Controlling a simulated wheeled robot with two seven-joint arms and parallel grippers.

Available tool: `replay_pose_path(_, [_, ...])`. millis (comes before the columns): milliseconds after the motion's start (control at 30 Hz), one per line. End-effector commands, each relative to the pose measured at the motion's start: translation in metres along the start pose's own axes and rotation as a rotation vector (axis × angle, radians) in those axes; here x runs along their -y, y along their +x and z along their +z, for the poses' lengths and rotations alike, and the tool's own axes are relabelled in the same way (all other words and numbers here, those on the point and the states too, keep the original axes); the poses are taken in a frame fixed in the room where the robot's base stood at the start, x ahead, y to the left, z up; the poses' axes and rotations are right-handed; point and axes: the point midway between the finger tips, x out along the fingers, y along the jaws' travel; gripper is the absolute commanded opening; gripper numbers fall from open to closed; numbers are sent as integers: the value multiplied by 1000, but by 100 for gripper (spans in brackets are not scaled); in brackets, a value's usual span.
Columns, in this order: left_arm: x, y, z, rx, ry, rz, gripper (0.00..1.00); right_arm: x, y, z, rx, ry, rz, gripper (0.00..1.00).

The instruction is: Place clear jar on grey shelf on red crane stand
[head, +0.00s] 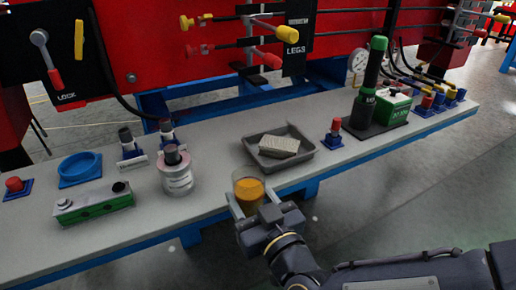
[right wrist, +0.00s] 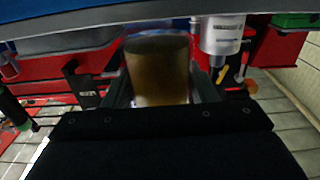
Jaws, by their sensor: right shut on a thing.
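The clear jar (head: 249,190), with orange-brown contents, is at the front edge of the grey shelf (head: 218,145). My right gripper (head: 254,200) is shut on the jar, one finger on each side. In the right wrist view the jar (right wrist: 158,68) sits between the fingers (right wrist: 162,88), looking slightly blurred. I cannot tell whether the jar's base is over the shelf or just in front of it. The shelf runs along the front of the red crane stand (head: 150,40). My left gripper is not in view.
A grey tray (head: 306,158) with a light block is behind the jar. A white labelled container (head: 177,178) and green level (head: 95,203) are to its left. Shelf between container and tray is bare.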

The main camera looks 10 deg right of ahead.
Motion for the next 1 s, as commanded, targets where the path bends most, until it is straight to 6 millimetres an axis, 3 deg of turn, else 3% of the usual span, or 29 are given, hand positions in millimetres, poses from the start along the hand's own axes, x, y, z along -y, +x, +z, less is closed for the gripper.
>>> replay_pose_path(200, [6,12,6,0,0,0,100,-1,60,3,1,2,5,24])
replay_pose_path(400, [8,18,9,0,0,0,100,-2,105,2,0,1,4,24])
replay_pose_path(667, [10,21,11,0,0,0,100,-2,130,1,0,1,4,24])
replay_pose_path(900, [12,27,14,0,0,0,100,-2,165,2,0,0,4,24])
replay_pose_path(1000, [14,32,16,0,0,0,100,-2,162,3,-1,1,2,24])
